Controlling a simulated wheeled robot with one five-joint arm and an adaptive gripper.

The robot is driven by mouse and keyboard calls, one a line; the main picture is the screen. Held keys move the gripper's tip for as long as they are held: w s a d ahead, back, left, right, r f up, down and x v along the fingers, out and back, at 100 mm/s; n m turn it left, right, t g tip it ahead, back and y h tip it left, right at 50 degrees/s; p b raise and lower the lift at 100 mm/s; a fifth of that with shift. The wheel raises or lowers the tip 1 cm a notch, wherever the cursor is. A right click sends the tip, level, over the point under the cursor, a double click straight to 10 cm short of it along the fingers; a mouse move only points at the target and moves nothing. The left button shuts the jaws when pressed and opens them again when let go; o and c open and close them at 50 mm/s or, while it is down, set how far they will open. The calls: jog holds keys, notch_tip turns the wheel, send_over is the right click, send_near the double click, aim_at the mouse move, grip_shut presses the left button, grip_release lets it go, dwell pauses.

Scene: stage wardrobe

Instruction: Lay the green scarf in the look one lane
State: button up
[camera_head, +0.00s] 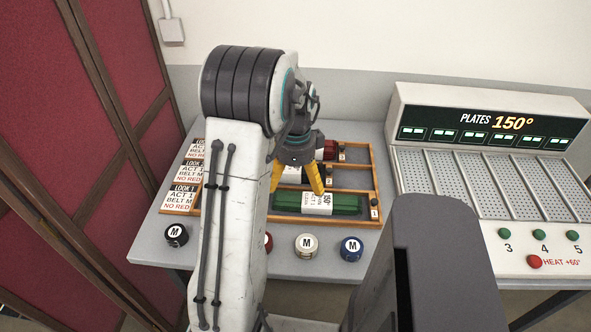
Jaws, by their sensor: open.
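A wooden rack with several lanes stands on the table. The green scarf (347,203), rolled or folded with a white paper band, lies in its front lane (376,221), the one with the tag 1 and the "LOOK 1" card (180,199) at its left end. My gripper (297,187) is open, with yellow fingers pointing down. I cannot tell whether a finger touches the scarf. My arm hides the left part of the lanes.
Belt rolls marked M, black (176,236), white (306,247) and blue (351,249), stand in front. A heated plate unit (490,185) reading 150° is right; a red folding screen (70,110) left.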

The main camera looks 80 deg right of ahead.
jog(key=w+a+r+n, duration=0.4)
jog(key=w+a+n, duration=0.1)
jog(key=w, duration=0.2)
jog(key=w+a+r+n+t+h, duration=0.1)
jog(key=w+a+r+n, duration=0.2)
jog(key=w+a+n, duration=0.4)
jog(key=w+a+r+n, duration=0.3)
jog(key=w+a+r, duration=0.1)
jog(key=w, duration=0.4)
jog(key=s+a+n+t, duration=0.1)
jog(key=a+n+t, duration=0.1)
jog(key=a+n, duration=1.8)
jog(key=shift+a+r+t+y, duration=0.3)
jog(key=shift+a+t+y, duration=0.1)
jog(key=shift+a, duration=1.65)
